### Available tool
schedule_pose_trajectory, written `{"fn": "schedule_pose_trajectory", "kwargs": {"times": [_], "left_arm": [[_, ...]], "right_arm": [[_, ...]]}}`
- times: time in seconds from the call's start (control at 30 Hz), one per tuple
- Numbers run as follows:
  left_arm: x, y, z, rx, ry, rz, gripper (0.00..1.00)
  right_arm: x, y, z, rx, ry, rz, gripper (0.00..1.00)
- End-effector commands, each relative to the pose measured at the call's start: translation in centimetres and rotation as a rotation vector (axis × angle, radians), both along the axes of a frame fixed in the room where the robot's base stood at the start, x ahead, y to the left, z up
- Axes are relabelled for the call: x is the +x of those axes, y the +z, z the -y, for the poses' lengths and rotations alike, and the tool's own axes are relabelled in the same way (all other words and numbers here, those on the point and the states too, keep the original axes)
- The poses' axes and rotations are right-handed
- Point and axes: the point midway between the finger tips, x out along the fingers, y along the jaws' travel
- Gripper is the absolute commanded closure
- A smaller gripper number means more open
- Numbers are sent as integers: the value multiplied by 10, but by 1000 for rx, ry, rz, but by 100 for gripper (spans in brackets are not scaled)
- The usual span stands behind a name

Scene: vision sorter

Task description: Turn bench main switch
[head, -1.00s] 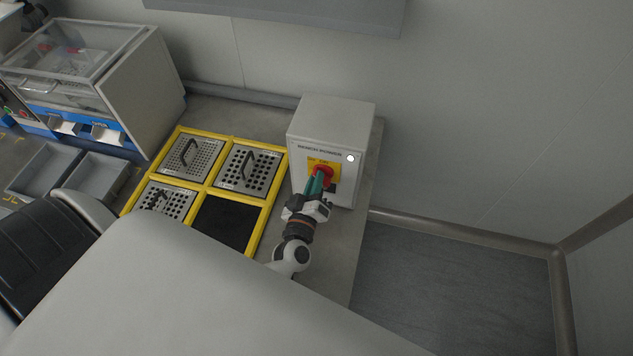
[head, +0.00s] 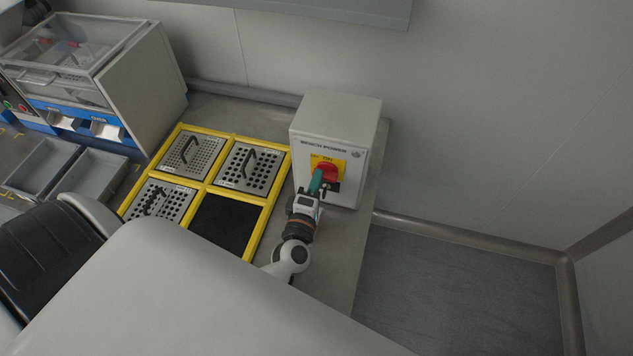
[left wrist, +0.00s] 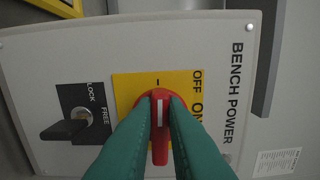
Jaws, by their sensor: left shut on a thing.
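The bench main switch is a red rotary knob (head: 328,172) on a yellow plate on the front of a grey box (head: 336,112). My left gripper (head: 317,181) is shut on the knob. In the left wrist view, the teal fingers (left wrist: 161,112) lie on both sides of the red knob (left wrist: 160,155). The panel appears turned sideways there, with OFF and ON on the yellow plate (left wrist: 130,88). The knob's white line points up in that picture, towards a black tick and away from ON. A black lever (left wrist: 65,131) marked LOCK and FREE sits beside it. My right gripper is not in view.
A yellow frame (head: 207,186) with perforated metal plates and one black square lies left of the box. Grey trays (head: 97,176) and a clear-lidded machine (head: 75,62) stand farther left. A wall is behind; open floor (head: 450,280) lies right.

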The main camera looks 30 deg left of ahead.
Motion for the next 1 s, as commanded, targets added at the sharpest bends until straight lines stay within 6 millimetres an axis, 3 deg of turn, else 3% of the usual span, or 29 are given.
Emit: {"fn": "schedule_pose_trajectory", "kwargs": {"times": [0.67,0.7,0.83,1.0], "left_arm": [[-1,-2,0,-67,0,13,100],[-1,-2,0,-67,0,13,87],[-1,-2,0,-66,0,14,66],[0,-2,0,-64,0,15,66]], "right_arm": [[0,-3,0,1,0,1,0],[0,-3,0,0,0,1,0],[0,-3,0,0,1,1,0],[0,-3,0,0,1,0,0]]}}
